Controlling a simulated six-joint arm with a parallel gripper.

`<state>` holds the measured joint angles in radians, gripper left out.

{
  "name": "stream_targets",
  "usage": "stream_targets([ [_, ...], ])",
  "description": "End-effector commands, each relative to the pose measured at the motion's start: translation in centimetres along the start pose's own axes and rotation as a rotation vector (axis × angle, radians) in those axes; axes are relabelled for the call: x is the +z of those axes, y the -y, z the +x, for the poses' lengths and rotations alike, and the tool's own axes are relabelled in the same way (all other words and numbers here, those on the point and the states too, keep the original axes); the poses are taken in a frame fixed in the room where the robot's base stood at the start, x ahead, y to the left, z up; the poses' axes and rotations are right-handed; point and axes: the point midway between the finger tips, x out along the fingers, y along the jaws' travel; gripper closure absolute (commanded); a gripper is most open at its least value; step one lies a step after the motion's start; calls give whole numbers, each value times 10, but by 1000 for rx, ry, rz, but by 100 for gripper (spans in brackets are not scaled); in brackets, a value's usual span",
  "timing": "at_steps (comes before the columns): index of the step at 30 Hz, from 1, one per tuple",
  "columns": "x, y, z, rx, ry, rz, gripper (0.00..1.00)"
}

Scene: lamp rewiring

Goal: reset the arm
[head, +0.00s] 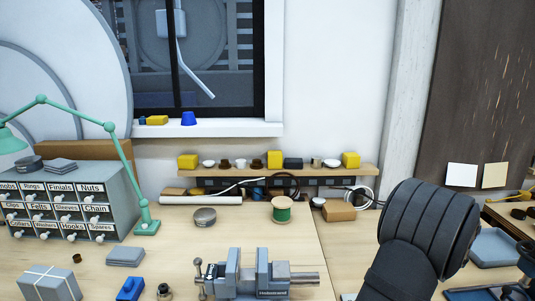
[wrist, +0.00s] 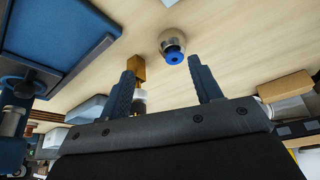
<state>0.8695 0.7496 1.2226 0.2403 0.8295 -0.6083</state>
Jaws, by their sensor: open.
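My gripper (wrist: 165,84) shows in the wrist view with its two dark blue fingers spread apart. It is open, and nothing is held between the fingers. Beyond the gap between the fingertips, a small round metal piece with a blue knob (wrist: 173,48) stands on the wooden surface, apart from the fingers. In the head view, a black ribbed part of my arm rises at the lower right. My gripper's fingers are not visible in the head view.
In the head view, a vise (head: 262,276) stands at the front, with a green spool (head: 282,210) behind it. A labelled drawer cabinet (head: 75,205) and green lamp (head: 122,150) stand left. The wrist view shows a yellow block (wrist: 138,70) by the left finger.

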Motion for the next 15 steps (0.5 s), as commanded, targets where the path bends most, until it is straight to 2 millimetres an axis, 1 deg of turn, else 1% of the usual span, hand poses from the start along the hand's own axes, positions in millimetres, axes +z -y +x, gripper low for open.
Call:
stream_targets([
  [1, 4, -6, -9, 2, -2, 2, 41],
  [15, 45, -56, -77, 2, -1, 2, 41],
])
